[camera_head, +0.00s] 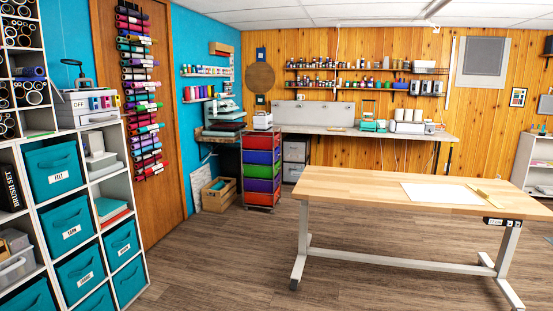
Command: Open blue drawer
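The exact shades and handles are too small to tell. Teal-blue fabric bins, such as the one labelled FELT (54,170), sit pushed into a white cube shelf (97,205) at the left. Neither of my grippers is in view.
A wood-topped table (350,186) on grey legs fills the right foreground, with a white sheet on it. A wooden crate (218,193) stands left of the cart. A long counter (420,134) runs behind. Wood floor (210,260) is clear between shelf and table.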

